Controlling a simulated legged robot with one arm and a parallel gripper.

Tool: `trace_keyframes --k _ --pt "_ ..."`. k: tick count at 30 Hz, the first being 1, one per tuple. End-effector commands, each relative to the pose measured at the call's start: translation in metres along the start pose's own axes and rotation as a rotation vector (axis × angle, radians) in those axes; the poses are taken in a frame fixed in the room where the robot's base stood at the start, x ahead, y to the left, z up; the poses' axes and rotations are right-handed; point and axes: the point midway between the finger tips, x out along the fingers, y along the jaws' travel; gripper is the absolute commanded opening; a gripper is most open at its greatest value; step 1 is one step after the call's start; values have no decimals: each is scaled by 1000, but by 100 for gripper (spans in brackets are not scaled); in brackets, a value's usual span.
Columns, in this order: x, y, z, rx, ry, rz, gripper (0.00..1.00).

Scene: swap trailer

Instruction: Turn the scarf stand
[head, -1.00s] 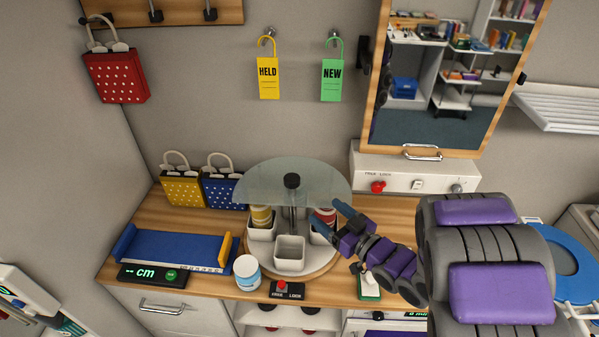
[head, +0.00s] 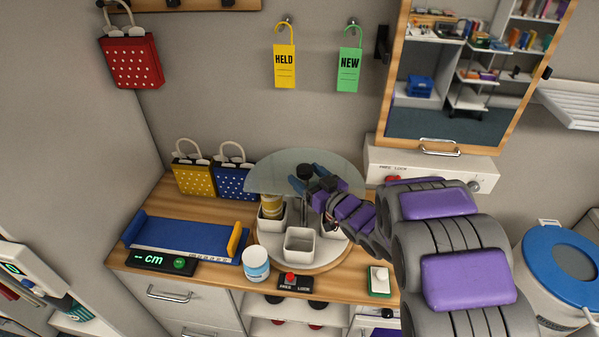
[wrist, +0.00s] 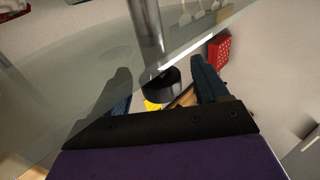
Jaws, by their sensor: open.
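The scarf stand is a round turntable (head: 270,258) on the wooden counter, with white square cups (head: 298,243), a clear half-disc shield (head: 270,172) and a post topped by a black knob (head: 304,172). Rolled scarves (head: 271,206) stand in the left cup. The right cup is partly hidden by my arm. My gripper (head: 311,170) is open at the top of the post. In the wrist view the black knob (wrist: 163,88) lies between its two blue fingers (wrist: 208,80), with gaps on both sides; whether anything touches is unclear.
A white jar (head: 256,264) and a lock switch box (head: 295,282) stand in front of the stand. A blue measuring tray (head: 185,235) is at left, with yellow (head: 193,178) and blue bags (head: 234,183) behind. A mirror (head: 480,85) is at the back right.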

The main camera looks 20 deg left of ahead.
Motion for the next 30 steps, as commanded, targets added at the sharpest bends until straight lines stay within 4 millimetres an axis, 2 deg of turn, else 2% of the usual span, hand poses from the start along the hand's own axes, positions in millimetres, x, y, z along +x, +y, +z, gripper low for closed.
trace_keyframes --k 1,7,19,30 --pt "9 -1 0 -1 3 -3 74" --pt "28 0 0 -1 1 -2 74" --pt "35 0 -1 -1 0 0 74" --pt "35 0 0 -1 -1 0 39"
